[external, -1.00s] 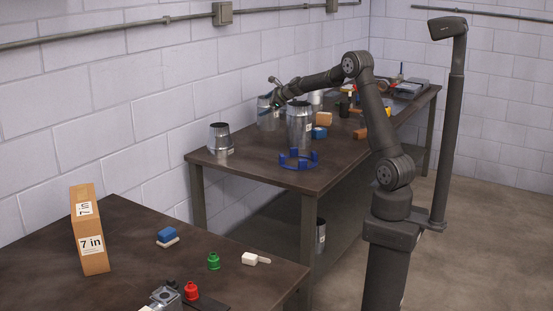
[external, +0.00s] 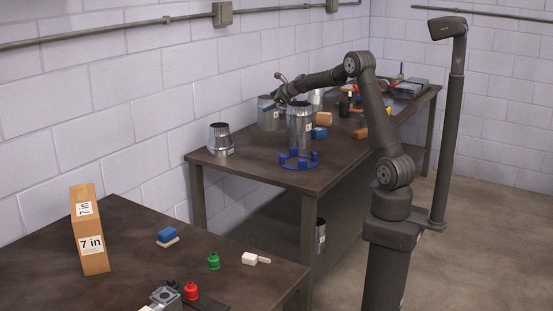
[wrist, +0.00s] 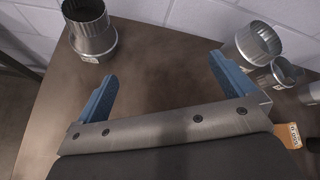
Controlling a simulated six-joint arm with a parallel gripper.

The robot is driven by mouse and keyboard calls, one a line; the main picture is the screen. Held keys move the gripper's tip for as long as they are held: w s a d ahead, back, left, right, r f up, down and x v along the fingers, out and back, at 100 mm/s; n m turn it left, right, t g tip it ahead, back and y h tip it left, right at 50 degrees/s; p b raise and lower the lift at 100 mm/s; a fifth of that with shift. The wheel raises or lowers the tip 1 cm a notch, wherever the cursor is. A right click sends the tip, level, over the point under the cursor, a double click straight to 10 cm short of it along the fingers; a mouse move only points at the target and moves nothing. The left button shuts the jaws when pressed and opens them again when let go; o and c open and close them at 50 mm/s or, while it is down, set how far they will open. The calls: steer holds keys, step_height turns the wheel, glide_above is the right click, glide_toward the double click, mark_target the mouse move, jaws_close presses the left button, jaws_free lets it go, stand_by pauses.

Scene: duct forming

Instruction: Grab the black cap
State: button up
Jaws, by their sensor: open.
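A small dark round item (external: 173,284) on the near table, beside the red bottle-shaped piece (external: 191,291), may be the black cap; it is too small to be sure. My gripper (external: 275,98) is far from it, above the far table near the metal ducts. In the wrist view my gripper (wrist: 162,67) is open, its two blue fingers wide apart with bare tabletop between and below them. No black cap can be made out for certain in the wrist view.
A tapered metal duct (external: 220,140) stands at the far table's left end, and it shows in the wrist view (wrist: 92,36). A cardboard box (external: 89,232) and green piece (external: 213,261) are on the near table.

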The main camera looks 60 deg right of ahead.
steer(key=c, duration=1.2)
